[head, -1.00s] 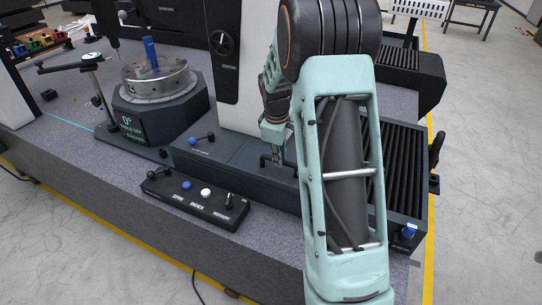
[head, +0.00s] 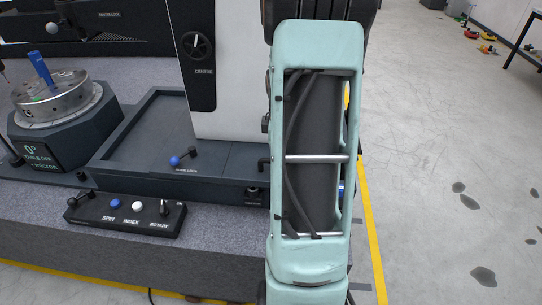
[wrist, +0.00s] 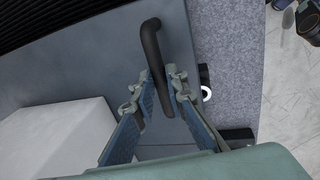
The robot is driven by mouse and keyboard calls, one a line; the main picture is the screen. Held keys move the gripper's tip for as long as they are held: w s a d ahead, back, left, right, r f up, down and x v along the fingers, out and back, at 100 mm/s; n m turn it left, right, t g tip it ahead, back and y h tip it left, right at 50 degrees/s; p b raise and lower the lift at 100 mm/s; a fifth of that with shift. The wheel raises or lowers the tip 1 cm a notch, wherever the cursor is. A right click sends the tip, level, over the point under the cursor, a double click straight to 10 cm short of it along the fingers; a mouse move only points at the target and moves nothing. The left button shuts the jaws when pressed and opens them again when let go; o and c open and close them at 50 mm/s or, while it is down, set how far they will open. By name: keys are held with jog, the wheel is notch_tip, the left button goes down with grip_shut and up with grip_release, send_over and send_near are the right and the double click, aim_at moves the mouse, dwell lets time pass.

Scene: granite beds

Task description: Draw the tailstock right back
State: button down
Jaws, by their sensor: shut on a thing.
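The tailstock is a tall white column (head: 228,110) with a dark panel bearing a knob marked CENTRE, in the head view, on a dark slide. A lever with a blue ball, the slide lock (head: 176,161), sits at its foot. A bent black handle (head: 263,164) stands on the slide to the right, partly hidden by my arm. In the wrist view my gripper (wrist: 157,85) is shut on this black handle (wrist: 153,45), one finger on each side of it. The head view does not show my gripper; my forearm covers that area.
The rotary table (head: 55,105) with a blue pin stands left, with open slideway between it and the tailstock. A button box (head: 125,215) lies on the granite ledge in front. Black ribbed bellows (wrist: 50,18) show in the wrist view, and floor (wrist: 290,90) beyond the granite edge.

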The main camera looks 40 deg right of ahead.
jog(key=shift+s+d, duration=0.15)
jog(key=shift+s, duration=0.05)
jog(key=c, duration=1.9)
grip_release()
jog(key=shift+c, duration=0.2)
jog(key=shift+r, duration=0.55)
notch_tip(320, 180, up, 11)
jog(key=s+a, duration=0.1)
jog(key=shift+s+a, duration=0.3)
jog(key=shift+a, duration=0.05)
jog(key=shift+f, duration=0.15)
